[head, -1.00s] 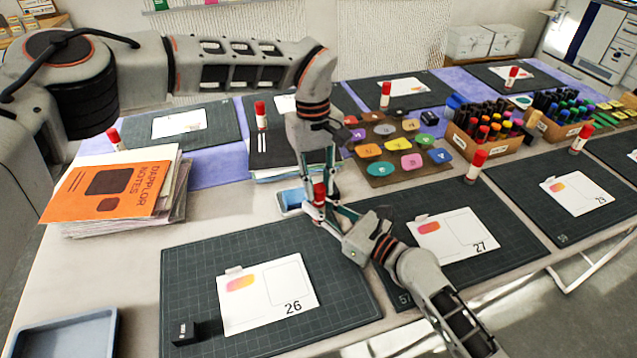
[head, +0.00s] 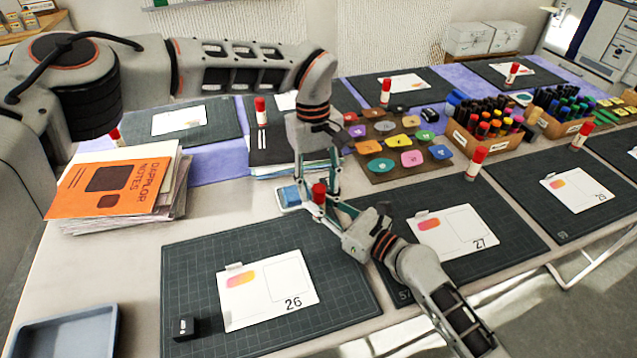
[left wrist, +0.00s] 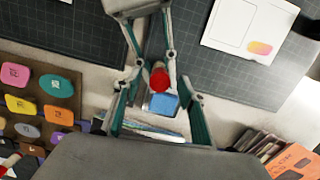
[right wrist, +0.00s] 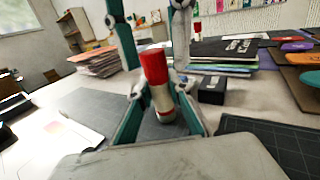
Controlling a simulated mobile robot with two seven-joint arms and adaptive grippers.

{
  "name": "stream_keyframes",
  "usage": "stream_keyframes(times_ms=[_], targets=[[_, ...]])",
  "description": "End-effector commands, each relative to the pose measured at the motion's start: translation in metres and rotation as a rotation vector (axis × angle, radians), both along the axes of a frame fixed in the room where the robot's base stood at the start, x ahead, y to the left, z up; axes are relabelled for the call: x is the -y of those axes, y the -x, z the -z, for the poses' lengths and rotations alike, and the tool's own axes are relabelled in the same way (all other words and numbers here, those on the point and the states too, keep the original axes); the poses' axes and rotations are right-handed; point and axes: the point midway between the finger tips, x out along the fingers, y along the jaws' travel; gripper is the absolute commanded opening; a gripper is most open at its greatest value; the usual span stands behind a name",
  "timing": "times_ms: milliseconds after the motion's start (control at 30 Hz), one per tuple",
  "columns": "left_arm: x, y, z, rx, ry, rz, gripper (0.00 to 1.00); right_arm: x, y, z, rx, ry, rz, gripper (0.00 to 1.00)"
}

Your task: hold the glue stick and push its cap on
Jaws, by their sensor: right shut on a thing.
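The glue stick (right wrist: 163,101) stands upright between the teal fingers of my right gripper (head: 323,211), which is shut on its white body in the right wrist view. Its red cap (right wrist: 153,66) sits at the top, in line with the body; I cannot tell whether it is fully seated. The cap also shows from above in the left wrist view (left wrist: 159,79). My left gripper (head: 318,181) comes down from above. Its fingers are spread on either side of the cap, with visible gaps in the left wrist view. The lower body is partly hidden by the fingers.
A small blue block (head: 290,195) lies just behind the grippers. A paper stack with an orange booklet (head: 108,189) is at left. Mats with cards (head: 268,292) lie in front and at right. Coloured tiles (head: 381,165), marker boxes and other glue sticks (head: 475,163) stand behind.

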Motion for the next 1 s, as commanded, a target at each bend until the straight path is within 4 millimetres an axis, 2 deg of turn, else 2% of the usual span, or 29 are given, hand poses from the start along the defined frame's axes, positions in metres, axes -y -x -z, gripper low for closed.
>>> stream_keyframes(times_ms=[233,367,800,1000], targets=[[0.0,0.0,-0.001,0.001,0.0,0.0,0.41,0.0,0.0,0.001,-0.001,0.001,0.0,0.0],[0.0,-0.002,-0.011,0.004,0.001,0.0,0.41,0.0,0.0,0.001,-0.001,0.001,0.0,0.0],[-0.005,-0.01,-0.093,0.003,0.001,-0.001,0.41,0.0,0.0,0.001,-0.001,0.001,0.0,0.0],[-0.006,-0.013,-0.115,0.002,0.0,0.0,0.41,0.0,0.0,0.001,-0.001,0.001,0.0,0.0]])
